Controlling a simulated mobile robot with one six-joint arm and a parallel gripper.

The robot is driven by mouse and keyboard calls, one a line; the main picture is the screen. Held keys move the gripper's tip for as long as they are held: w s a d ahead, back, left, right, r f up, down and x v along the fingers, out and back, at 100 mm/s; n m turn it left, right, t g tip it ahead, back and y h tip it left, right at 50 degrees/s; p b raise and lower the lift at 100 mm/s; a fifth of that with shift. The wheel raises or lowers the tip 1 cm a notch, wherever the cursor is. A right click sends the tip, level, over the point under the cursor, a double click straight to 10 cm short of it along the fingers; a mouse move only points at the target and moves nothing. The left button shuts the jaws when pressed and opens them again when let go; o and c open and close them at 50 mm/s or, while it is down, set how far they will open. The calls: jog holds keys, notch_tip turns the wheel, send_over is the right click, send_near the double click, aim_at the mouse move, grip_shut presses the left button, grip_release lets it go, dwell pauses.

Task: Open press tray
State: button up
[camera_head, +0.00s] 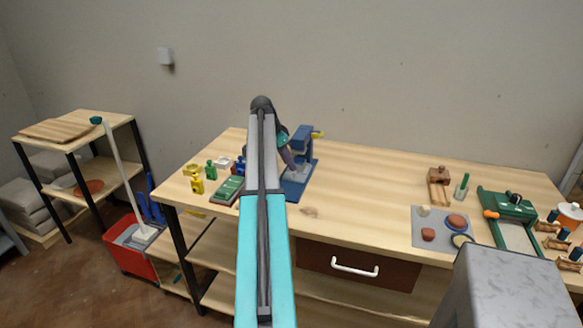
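A separate tray cannot be made out at this size. My arm reaches forward over the bench, and its end comes down just left of the column. My gripper (294,171) is low over the press base, partly hidden by my arm. I cannot tell whether it touches the press or whether its fingers are open.
Small yellow and green pieces (197,186) and a green block (228,190) lie left of the press. A closed drawer with a white handle (355,270) is below the bench top. A grey mat (424,231) and a green roller device (512,208) lie right. The bench middle is mostly clear.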

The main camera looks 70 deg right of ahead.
jog(key=shift+p+x, duration=0.35)
jog(key=shift+x, duration=1.65)
grip_shut()
